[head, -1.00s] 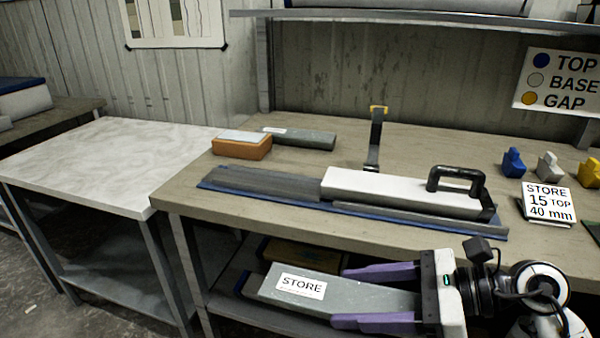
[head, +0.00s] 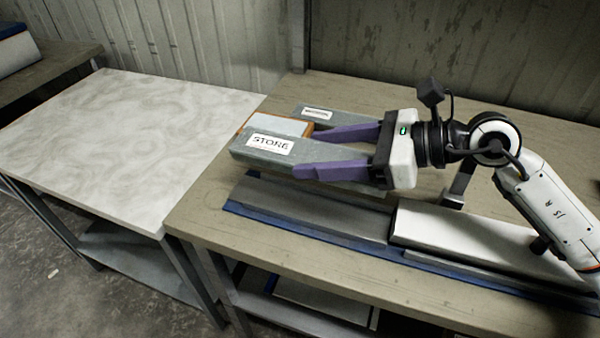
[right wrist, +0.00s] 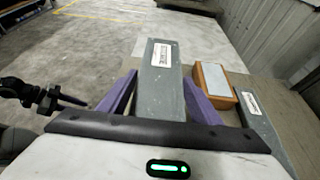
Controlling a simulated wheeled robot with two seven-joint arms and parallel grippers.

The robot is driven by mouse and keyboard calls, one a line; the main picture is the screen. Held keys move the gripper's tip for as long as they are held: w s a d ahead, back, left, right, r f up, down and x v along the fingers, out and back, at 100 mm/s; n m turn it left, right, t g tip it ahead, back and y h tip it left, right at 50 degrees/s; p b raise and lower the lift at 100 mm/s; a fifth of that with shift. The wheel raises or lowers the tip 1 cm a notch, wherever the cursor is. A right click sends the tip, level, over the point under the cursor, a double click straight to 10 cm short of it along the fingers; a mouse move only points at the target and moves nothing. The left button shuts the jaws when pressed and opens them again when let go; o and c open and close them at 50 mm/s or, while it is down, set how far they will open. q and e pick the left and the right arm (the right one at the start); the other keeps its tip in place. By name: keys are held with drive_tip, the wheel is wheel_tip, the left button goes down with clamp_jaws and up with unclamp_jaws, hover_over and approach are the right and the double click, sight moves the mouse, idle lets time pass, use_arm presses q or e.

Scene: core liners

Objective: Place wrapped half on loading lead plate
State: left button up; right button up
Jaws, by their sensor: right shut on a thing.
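The wrapped half is a grey-green bar (head: 312,155) with a STORE label. My right gripper (head: 303,152) is shut on it, purple fingers along its two sides, and holds it level above the back of the workbench. The right wrist view also shows the bar (right wrist: 160,88) between the fingers. Below and in front of it lies a long blue-edged tray (head: 300,238) with a dark grey strip (head: 310,212) in its left part. I cannot tell for certain which surface is the loading lead plate.
An orange block with a pale top (right wrist: 215,82) and another labelled grey bar (head: 345,113) lie behind the held bar. A long white block (head: 480,235) covers the tray's right part. A bare pale marbled table (head: 120,130) stands at left.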

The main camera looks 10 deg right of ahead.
drive_tip(key=shift+w, duration=0.35)
wheel_tip(320, 180, down, 5)
drive_tip(key=shift+s+f, duration=0.1)
drive_tip(key=shift+f, duration=0.1)
wheel_tip(320, 180, down, 4)
drive_tip(key=shift+r, duration=0.2)
use_arm(q)
drive_tip(key=shift+s+d+f, duration=0.15)
drive_tip(key=shift+s+f, duration=0.05)
drive_tip(key=shift+s, duration=0.15)
use_arm(e)
drive_tip(key=shift+f, duration=0.15)
drive_tip(key=shift+f, duration=0.15)
drive_tip(key=o, duration=1.9)
drive_tip(key=shift+f, duration=0.15)
drive_tip(key=shift+c, duration=0.2)
use_arm(q)
drive_tip(key=shift+w, duration=0.2)
